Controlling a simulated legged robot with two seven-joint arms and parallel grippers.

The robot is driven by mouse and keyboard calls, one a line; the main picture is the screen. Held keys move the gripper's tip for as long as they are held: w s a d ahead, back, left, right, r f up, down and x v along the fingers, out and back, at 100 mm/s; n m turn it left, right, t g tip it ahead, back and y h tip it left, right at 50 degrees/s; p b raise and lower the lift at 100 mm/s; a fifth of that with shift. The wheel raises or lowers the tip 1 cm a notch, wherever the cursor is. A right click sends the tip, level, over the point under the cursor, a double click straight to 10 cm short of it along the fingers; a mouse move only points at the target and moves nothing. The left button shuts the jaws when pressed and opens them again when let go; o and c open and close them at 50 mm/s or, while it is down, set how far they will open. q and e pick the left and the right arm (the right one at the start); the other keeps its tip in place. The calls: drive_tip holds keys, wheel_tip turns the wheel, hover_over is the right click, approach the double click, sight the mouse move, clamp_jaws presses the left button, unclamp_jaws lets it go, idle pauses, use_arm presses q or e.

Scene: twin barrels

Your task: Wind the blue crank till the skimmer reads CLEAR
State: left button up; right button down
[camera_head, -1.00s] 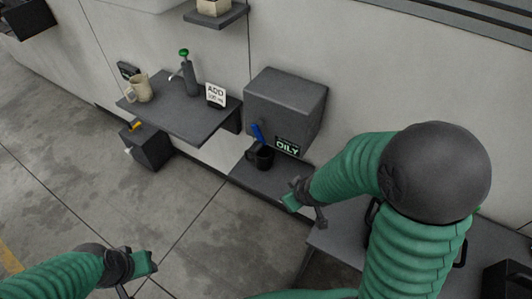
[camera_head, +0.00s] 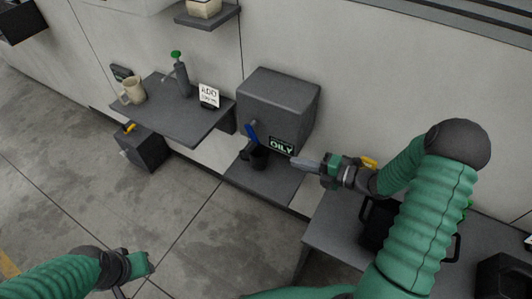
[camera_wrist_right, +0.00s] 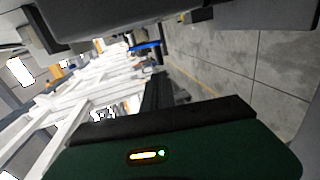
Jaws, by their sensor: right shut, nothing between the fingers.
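The blue crank (camera_head: 251,134) is on the front of a grey box, the skimmer (camera_head: 278,105), on the wall. Its display (camera_head: 282,146) reads OILY. A dark cup (camera_head: 259,157) stands on the shelf below the crank. My right gripper (camera_head: 302,164) is shut and empty, to the right of the cup and just below the display, apart from the crank. In the right wrist view a blue bar (camera_wrist_right: 147,46), apparently the crank, shows ahead of the fingers. My left gripper (camera_head: 148,265) is low at the left, far from the crank; its jaws are unclear.
A left shelf (camera_head: 205,125) holds a beige mug (camera_head: 133,90), a green-topped pump bottle (camera_head: 181,78) and an ADD sign (camera_head: 209,95). A dark box with a yellow handle (camera_head: 142,147) is beneath. A grey table (camera_head: 325,240) is at the right. Open floor lies between.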

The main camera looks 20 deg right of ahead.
approach(251, 138)
drive_tip(key=w+a+f, duration=0.1)
drive_tip(key=a+f, duration=0.2)
drive_tip(key=a, duration=0.2)
drive_tip(key=shift+w+f+p, duration=0.15)
drive_tip(key=shift+p, duration=0.2)
drive_tip(key=shift+w+a+f+t+y+b, duration=0.55)
drive_tip(key=shift+f+b, duration=0.15)
drive_tip(key=shift+b, duration=2)
drive_tip(key=shift+w+a+f+t+y+b, duration=0.45)
drive_tip(key=shift+w+f+t+b, duration=0.15)
drive_tip(key=shift+b, duration=2.05)
